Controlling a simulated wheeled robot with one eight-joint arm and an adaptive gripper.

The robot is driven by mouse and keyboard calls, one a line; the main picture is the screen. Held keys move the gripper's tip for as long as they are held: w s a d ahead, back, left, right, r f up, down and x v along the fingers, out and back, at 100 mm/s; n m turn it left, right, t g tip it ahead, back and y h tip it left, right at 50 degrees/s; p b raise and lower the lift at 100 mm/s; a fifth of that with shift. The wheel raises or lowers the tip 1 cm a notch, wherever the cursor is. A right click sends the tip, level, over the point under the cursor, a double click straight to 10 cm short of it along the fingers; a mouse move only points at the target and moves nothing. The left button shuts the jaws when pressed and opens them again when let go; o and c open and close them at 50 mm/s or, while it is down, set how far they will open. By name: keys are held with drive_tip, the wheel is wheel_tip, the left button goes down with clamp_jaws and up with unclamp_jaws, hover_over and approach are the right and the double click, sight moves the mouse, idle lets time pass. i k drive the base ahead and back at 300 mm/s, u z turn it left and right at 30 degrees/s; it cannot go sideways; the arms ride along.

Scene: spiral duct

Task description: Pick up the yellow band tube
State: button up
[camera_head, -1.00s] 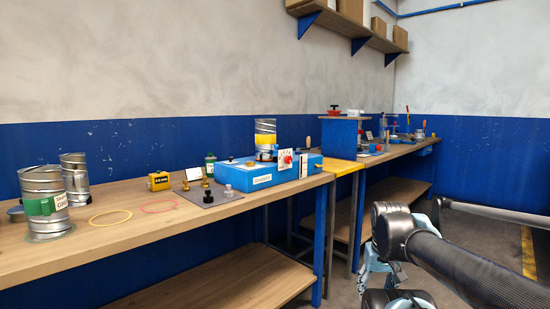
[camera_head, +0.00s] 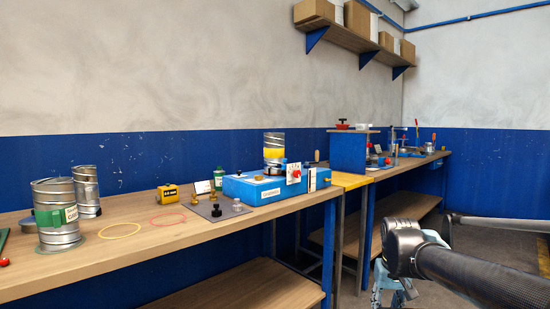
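The yellow band tube (camera_head: 274,146) is a shiny metal spiral duct piece with a yellow band around its lower part. It stands upright at the blue machine (camera_head: 265,188) on the long wooden bench (camera_head: 110,262). My arm shows at the lower right, well apart from the tube and in front of the bench.
Two other metal tubes stand at the left, the nearer (camera_head: 56,228) with a green band. A wall shelf (camera_head: 350,42) with boxes hangs above. Open floor lies at the right.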

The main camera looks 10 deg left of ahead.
sight(274, 149)
drive_tip(key=z, duration=2.4)
drive_tip(key=k, duration=1.2)
drive_tip(key=u, duration=2.15)
drive_tip(key=i, duration=0.5)
drive_tip(key=u, duration=0.2)
